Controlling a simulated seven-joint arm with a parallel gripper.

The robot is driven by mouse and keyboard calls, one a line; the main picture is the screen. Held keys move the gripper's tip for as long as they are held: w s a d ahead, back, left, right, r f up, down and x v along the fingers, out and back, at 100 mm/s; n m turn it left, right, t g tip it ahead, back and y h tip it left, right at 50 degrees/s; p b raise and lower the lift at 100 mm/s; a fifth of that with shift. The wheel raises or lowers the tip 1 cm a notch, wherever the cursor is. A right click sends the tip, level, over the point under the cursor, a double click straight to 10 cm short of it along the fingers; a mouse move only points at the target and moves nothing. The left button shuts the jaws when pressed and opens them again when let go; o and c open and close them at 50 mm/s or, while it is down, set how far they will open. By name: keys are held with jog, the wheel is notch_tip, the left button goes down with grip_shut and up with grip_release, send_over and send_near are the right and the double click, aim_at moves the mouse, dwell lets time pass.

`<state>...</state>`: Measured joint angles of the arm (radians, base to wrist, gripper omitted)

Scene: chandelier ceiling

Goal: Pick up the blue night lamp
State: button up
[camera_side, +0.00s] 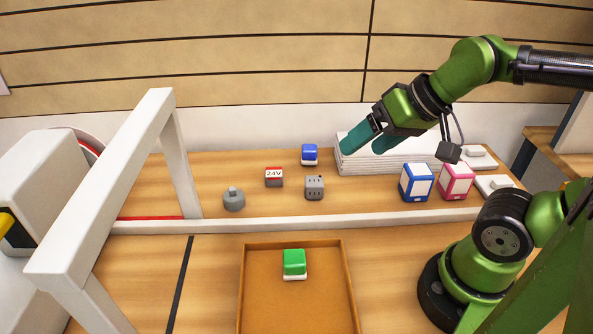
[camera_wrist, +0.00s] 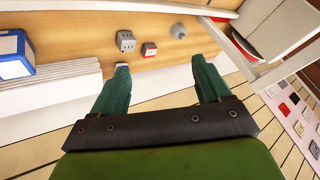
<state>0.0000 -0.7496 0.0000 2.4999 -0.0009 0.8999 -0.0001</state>
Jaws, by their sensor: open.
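A small block with a blue top and a white base, which looks like the blue night lamp (camera_side: 309,155), stands upright on the wooden table near the back wall. My gripper (camera_side: 362,145) is open and empty, tilted down to the left. In the side view it is to the right of the lamp, apart from it, with the white stack behind its fingers. The wrist view shows the two spread teal fingers (camera_wrist: 160,66). The lamp is not clearly visible there; a small pale patch at the left fingertip may be part of it.
A white stack (camera_side: 385,163) lies right of the lamp. A red-white 24V block (camera_side: 274,177), a grey block (camera_side: 314,188) and a grey knob (camera_side: 234,200) stand in front. Blue (camera_side: 416,183) and pink (camera_side: 455,182) boxes stand right. A tray (camera_side: 348,286) holds a green-topped block (camera_side: 294,263).

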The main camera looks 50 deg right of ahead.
jog(key=w+d+f+n+g+h, duration=0.3)
jog(key=w+d+f+n+h, duration=0.3)
jog(key=d, duration=0.3)
jog(key=n+t+h, duration=0.3)
jog(key=n+h, duration=0.4)
jog(key=n, duration=1.4)
send_over(310, 152)
jog(key=d, duration=0.2)
jog(key=f, duration=0.8)
jog(key=shift+s+f, duration=0.25)
jog(key=shift+s, duration=0.1)
jog(key=w+n, duration=0.1)
jog(key=f+n+t, duration=0.1)
jog(key=shift+w+a+f+n+y, duration=0.15)
jog(key=shift+w+a+n+y, duration=0.15)
jog(key=shift+w+n+y, duration=0.1)
notch_tip(310, 152, down, 3)
jog(key=shift+a+t, duration=0.1)
jog(key=shift+t, duration=0.2)
jog(key=shift+f, duration=0.65)
notch_tip(310, 152, down, 3)
jog(key=shift+r, duration=0.1)
jog(key=shift+x, duration=1.2)
jog(key=shift+w+d, duration=0.25)
jog(key=shift+c, duration=0.2)
